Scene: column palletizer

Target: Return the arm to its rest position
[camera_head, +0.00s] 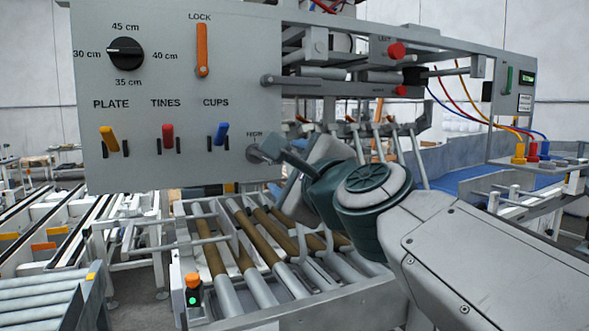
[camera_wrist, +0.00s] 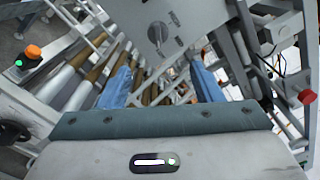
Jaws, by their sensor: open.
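My arm reaches in from the right in the head view, with its green-and-grey wrist in front of the rollers and just below the panel's lower right corner. My gripper (camera_wrist: 161,70) shows in the wrist view with two blue fingers spread apart and nothing between them. A grey rotary lever (camera_wrist: 158,36) on the panel lies beyond the fingertips, apart from them.
The grey control panel (camera_head: 180,70) carries a black dial (camera_head: 126,52), an orange LOCK handle (camera_head: 202,50) and yellow, red and blue levers. Conveyor rollers (camera_head: 235,270) lie below. A post with an orange button (camera_head: 193,281) stands at front left. Red knobs (camera_head: 396,50) and cables are at right.

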